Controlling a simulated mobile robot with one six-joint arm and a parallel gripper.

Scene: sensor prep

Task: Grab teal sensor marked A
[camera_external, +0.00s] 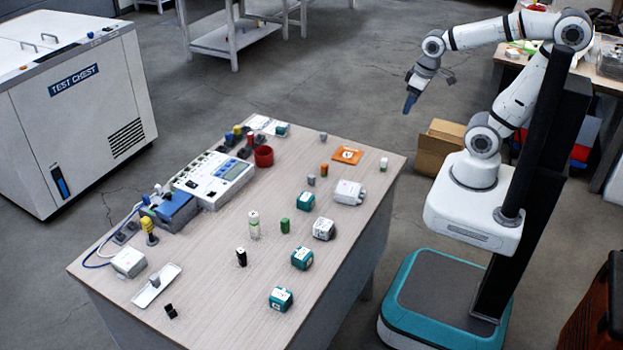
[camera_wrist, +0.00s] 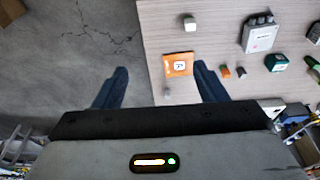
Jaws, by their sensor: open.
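Several teal-and-white sensor blocks are on the table in the external view: one near the front edge (camera_external: 281,299), one behind it (camera_external: 302,258) and one farther back (camera_external: 305,201). Another small teal piece (camera_external: 282,130) is at the far end. Their letters are too small to read, so I cannot tell which is marked A. A teal block (camera_wrist: 277,63) also shows at the right of the wrist view. My gripper (camera_external: 410,102) is raised beyond the table's far right corner, pointing down. In the wrist view its fingers (camera_wrist: 158,86) are apart with nothing between them.
The table (camera_external: 215,290) also holds an orange card (camera_external: 347,155), a red cup (camera_external: 263,156), a grey-white box (camera_external: 349,192), a meter (camera_external: 214,178) and small cylinders. A test chest (camera_external: 75,110) stands left. Open floor lies beyond the table.

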